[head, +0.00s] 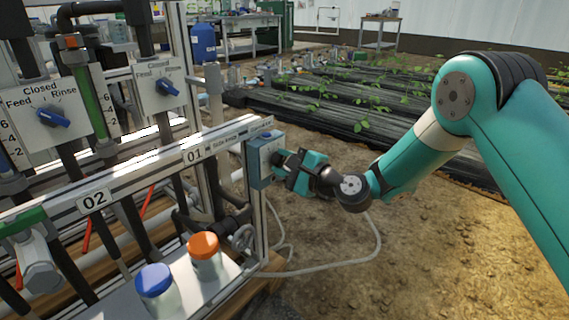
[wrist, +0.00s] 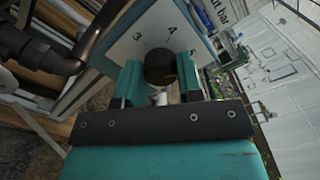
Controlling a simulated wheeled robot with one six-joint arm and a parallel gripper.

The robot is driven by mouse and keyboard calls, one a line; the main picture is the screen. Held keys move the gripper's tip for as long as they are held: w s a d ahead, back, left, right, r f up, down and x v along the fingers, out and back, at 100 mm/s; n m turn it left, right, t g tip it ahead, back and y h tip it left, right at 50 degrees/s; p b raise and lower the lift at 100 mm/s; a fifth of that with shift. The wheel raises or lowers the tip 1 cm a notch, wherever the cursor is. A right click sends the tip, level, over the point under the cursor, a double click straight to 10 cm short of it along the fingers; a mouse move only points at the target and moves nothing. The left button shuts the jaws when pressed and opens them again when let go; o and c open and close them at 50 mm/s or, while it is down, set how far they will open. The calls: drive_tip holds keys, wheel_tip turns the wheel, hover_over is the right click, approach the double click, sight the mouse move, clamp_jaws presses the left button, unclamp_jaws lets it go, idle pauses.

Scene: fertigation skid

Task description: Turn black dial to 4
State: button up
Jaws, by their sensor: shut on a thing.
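The black dial (wrist: 160,68) is a round knob on a pale scale plate (wrist: 128,45) marked with numbers. The figures 3 and 4 show above it and a 5 to its right in the wrist view. My gripper (wrist: 160,82) is shut on the dial, with a teal finger on each side of it. In the head view my gripper (head: 283,160) reaches the side of a blue-grey box (head: 260,165) at the end of the skid. The dial itself is mostly hidden there by the fingers. I cannot tell which number its pointer faces.
Two panels with blue selector knobs (head: 53,116) (head: 167,87) stand on the left. Jars with an orange lid (head: 203,245) and a blue lid (head: 154,280) stand on a low shelf. A pale hose (head: 350,262) lies on the soil. Open soil (head: 440,240) lies to the right.

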drive_tip(key=n+b, duration=0.1)
drive_tip(key=n, duration=0.3)
drive_tip(key=n+b, duration=0.1)
drive_tip(key=n, duration=0.1)
drive_tip(key=shift+f+n+b, duration=0.25)
drive_tip(key=shift+n+b, duration=0.05)
drive_tip(key=n+b, duration=0.3)
drive_tip(key=n, duration=0.2)
drive_tip(key=shift+n, duration=0.3)
drive_tip(key=o, duration=0.9)
drive_tip(key=shift+d, duration=0.1)
drive_tip(key=shift+b+v, duration=2.55)
drive_tip(key=shift+v, duration=6.15)
